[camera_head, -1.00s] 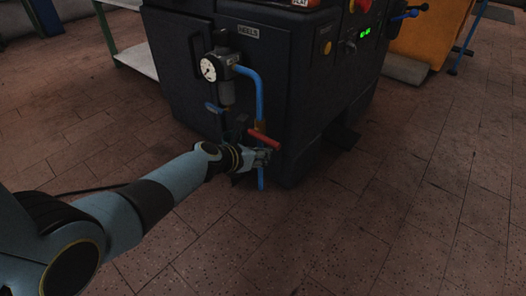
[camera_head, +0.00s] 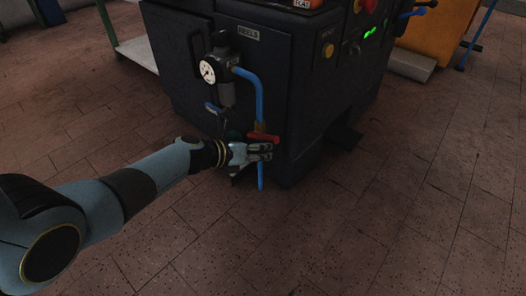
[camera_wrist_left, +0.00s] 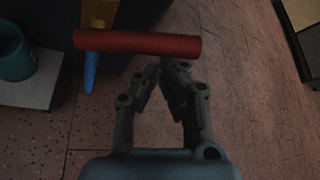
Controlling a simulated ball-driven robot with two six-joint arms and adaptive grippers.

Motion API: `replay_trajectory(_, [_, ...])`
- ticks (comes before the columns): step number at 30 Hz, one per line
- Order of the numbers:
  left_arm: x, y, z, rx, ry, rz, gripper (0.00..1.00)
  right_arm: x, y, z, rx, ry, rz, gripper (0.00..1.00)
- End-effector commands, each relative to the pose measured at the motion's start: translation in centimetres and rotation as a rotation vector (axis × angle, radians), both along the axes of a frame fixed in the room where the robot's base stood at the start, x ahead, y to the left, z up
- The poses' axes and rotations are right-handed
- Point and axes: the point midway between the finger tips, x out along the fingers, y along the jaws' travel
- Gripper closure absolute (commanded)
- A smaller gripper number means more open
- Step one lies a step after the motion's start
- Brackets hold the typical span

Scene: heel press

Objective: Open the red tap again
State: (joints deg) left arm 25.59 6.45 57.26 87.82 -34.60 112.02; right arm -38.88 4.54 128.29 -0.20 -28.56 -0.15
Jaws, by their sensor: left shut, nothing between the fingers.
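The red tap handle (camera_head: 263,137) sits on the blue pipe (camera_head: 259,98) at the front of the dark machine. In the left wrist view the red handle (camera_wrist_left: 138,43) lies crosswise just beyond my fingertips, with a bit of the blue pipe (camera_wrist_left: 90,72) below its left part. My left gripper (camera_head: 268,152) is just below the handle in the head view; it also shows in the left wrist view (camera_wrist_left: 166,70), shut and empty. Whether the fingertips touch the handle I cannot tell. My right gripper is not in view.
A pressure gauge (camera_head: 208,71) and a small blue lever (camera_head: 213,108) are on the machine (camera_head: 300,95) left of the pipe. A teal cup-like thing (camera_wrist_left: 12,55) stands on a grey ledge (camera_wrist_left: 30,92) at the left.

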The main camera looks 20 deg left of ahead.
Motion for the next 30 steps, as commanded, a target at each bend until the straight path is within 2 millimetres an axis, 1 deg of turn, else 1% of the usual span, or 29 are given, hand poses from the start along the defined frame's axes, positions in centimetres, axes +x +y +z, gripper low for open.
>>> replay_trajectory(1, [0.2, 0.1, 0.6, -0.041, 0.013, 0.001, 1.0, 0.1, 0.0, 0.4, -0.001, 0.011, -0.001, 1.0])
replay_trajectory(3, [0.1, 0.2, 0.9, -0.104, 0.037, 0.001, 1.0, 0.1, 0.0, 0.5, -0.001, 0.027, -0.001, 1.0])
replay_trajectory(11, [0.3, 0.7, 2.2, -0.337, 0.122, 0.001, 1.0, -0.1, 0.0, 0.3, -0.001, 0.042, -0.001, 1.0])
replay_trajectory(21, [0.6, 1.8, 3.7, -0.64, 0.234, 0.002, 1.0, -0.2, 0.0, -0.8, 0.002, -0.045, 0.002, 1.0])
replay_trajectory(27, [1.0, 2.6, 4.6, -0.804, 0.294, 0.002, 1.0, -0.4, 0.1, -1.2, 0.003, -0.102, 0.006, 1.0])
replay_trajectory(30, [1.0, 3.0, 5.0, -0.829, 0.301, 0.0, 1.0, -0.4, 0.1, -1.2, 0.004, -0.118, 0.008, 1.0])
